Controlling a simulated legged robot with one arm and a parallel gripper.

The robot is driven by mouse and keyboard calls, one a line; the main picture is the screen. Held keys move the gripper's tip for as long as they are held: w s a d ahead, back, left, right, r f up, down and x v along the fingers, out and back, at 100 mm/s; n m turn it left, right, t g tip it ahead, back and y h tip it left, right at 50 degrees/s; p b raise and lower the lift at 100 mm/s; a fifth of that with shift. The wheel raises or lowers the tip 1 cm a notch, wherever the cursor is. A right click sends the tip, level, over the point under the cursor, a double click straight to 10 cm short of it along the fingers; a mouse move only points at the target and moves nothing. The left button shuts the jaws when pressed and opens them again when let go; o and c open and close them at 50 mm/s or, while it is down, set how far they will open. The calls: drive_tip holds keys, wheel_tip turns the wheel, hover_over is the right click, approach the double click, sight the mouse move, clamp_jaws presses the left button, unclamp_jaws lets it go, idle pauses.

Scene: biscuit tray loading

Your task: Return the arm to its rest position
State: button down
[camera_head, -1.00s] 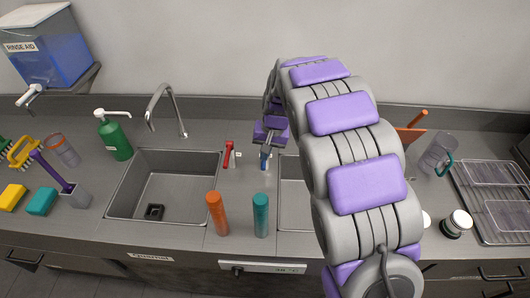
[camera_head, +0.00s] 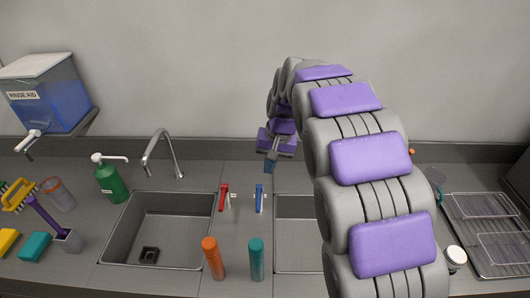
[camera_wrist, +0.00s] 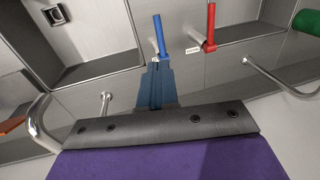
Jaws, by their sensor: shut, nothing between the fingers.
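My gripper (camera_head: 271,163) hangs in the air above the counter between the two sinks, with my purple and grey arm arching over from the right. Its blue-grey fingers (camera_wrist: 156,82) are closed together and hold nothing. The blue lever (camera_head: 259,198) stands upright on the counter below the gripper, apart from it; it also shows in the wrist view (camera_wrist: 160,38), just beyond the fingertips. The red lever (camera_head: 223,197) stands to its left and shows in the wrist view (camera_wrist: 211,25) too. My arm hides part of the right sink.
An orange shaker (camera_head: 212,257) and a teal shaker (camera_head: 256,258) stand at the front. Taps (camera_head: 160,142), a green soap bottle (camera_head: 110,183) and brushes are left. A wire rack (camera_head: 480,214) is right.

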drive_tip(key=s+d, duration=0.4)
drive_tip(key=s, duration=0.9)
drive_tip(key=s+d+f+g+h, duration=0.1)
drive_tip(key=s+d, duration=0.3)
drive_tip(key=s, duration=0.8)
drive_tip(key=s+d+g+h, duration=0.1)
drive_tip(key=s+d, duration=0.3)
drive_tip(key=s, duration=0.9)
drive_tip(key=shift+s+f+b, duration=0.2)
drive_tip(key=shift+s+b, duration=0.1)
drive_tip(key=shift+b, duration=0.15)
